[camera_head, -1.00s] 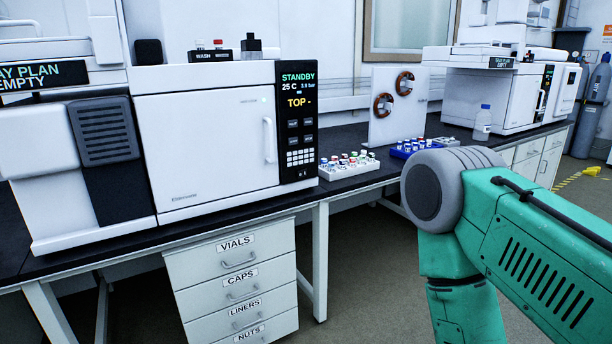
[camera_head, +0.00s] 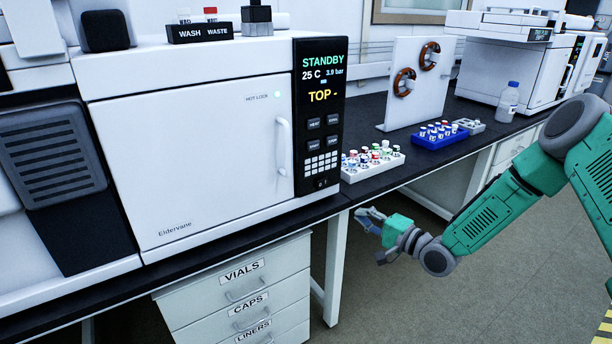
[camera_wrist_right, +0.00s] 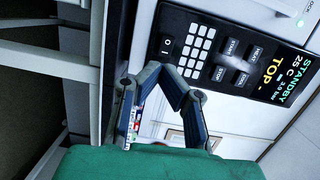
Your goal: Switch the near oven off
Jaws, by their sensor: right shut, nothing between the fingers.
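The near oven (camera_head: 190,140) is a white box with a closed door and a black control panel (camera_head: 320,75). The panel reads STANDBY, 25 C, 3.9 bar and TOP. My right gripper (camera_head: 363,217) is shut and empty, in front of the bench edge, lower and to the right of the switch. In the right wrist view its fingertips (camera_wrist_right: 162,70) appear close to the switch, apparently not touching it. My left gripper is out of view.
A white vial rack (camera_head: 395,160) stands on the bench just right of the oven, near my right gripper. A blue vial rack (camera_head: 440,140) and a bottle (camera_head: 508,102) stand beyond. Drawers (camera_head: 240,290) stand below the bench. The floor at right is clear.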

